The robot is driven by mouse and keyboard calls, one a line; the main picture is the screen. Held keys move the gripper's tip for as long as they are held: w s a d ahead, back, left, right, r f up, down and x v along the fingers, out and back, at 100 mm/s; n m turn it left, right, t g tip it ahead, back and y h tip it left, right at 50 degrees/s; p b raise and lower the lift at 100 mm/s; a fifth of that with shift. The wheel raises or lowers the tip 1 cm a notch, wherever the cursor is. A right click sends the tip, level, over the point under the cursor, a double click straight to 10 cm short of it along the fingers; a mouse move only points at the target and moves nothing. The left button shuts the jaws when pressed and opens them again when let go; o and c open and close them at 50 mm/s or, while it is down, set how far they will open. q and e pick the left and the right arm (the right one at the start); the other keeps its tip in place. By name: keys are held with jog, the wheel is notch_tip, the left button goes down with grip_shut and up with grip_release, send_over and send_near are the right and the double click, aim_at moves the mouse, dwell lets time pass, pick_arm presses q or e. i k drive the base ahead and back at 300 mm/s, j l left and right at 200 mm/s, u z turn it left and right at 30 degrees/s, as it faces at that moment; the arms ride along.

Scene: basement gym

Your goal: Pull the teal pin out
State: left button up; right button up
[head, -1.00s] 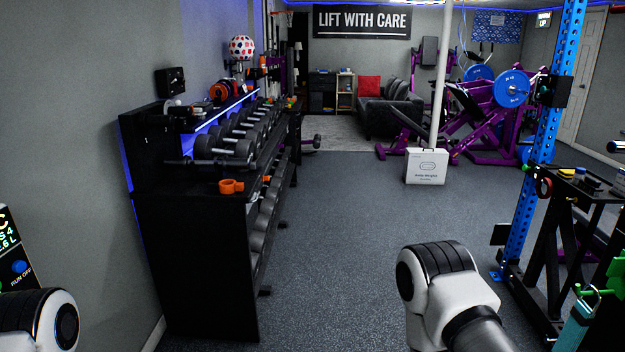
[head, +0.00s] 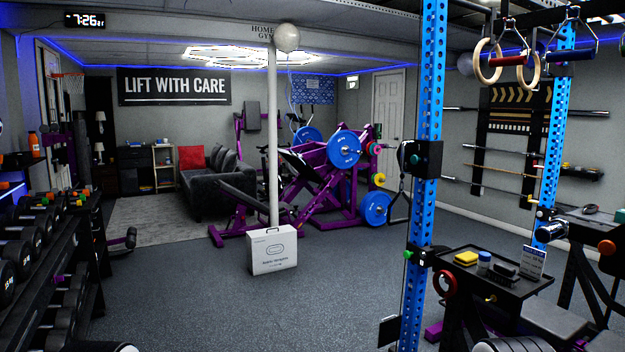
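I cannot make out a teal pin in the head view. The blue rack upright (head: 424,170) stands right of centre, with a black bracket (head: 420,160) on it and a smaller black fitting with a green knob (head: 408,254) lower down. A second blue upright (head: 553,140) stands farther right. Neither gripper shows. Only rounded parts of my arms show at the bottom edge, so whether the grippers are open or shut is hidden.
A black tray (head: 482,276) holding small items and a bench (head: 541,318) stand at the lower right. Dumbbell racks (head: 62,262) line the left. A white box (head: 272,251) stands by the pole (head: 272,150). The floor (head: 330,300) between is clear.

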aim_at(414, 159)
jog(key=i+z, duration=0.3)
jog(key=i, duration=0.15)
jog(key=i+z, duration=0.3)
jog(key=i, duration=0.15)
